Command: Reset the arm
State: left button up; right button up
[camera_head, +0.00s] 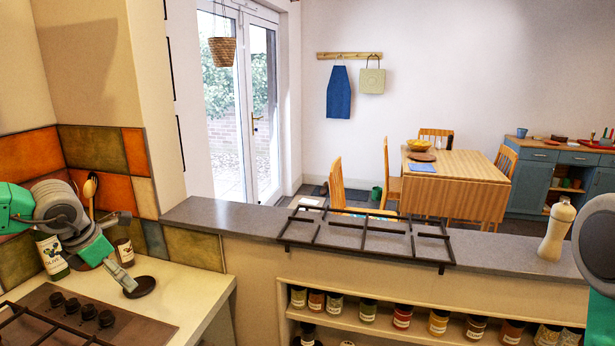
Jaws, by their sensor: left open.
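My left gripper (122,252) hangs over the pale counter at the left, in front of the tiled corner. Its fingers are spread and nothing shows between them. One finger reaches down close to a dark round piece (141,288) on the counter; I cannot tell whether they touch. My left arm (45,207), green and grey, comes in from the left edge. Part of my right arm (597,250) shows at the right edge; its gripper is outside the view.
Bottles (50,256) stand behind the left gripper. A hob (75,318) with dark knobs is below it. Jars (402,316) fill the shelf below. A dining table (458,180) stands beyond.

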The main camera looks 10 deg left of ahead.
pick_arm(q)
jog(key=s+d+f+m+y, duration=0.1)
jog(key=s+d+f+m, duration=0.4)
jog(key=d+f+m, duration=0.35)
jog(key=s+d+f+m+y, duration=0.2)
jog(key=s+d+f+m, duration=0.2)
jog(key=d+f+m, duration=0.5)
jog(key=s+d+f+m+g+h, duration=0.1)
jog(key=s+d+f+m, duration=0.1)
jog(key=s+m, duration=0.45)
jog(key=s+d+f+m+g+h, duration=0.15)
jog(key=s+m, duration=0.25)
jog(key=s, duration=0.5)
jog(key=s+d+f+m+g+h, duration=0.1)
jog(key=s+d+f+m, duration=0.15)
jog(key=s+m, duration=0.4)
notch_tip(320, 180, down, 18)
jog(key=n+b, duration=0.2)
jog(key=b, duration=1.5)
jog(key=shift+s+r, duration=0.25)
jog(key=shift+s, duration=0.15)
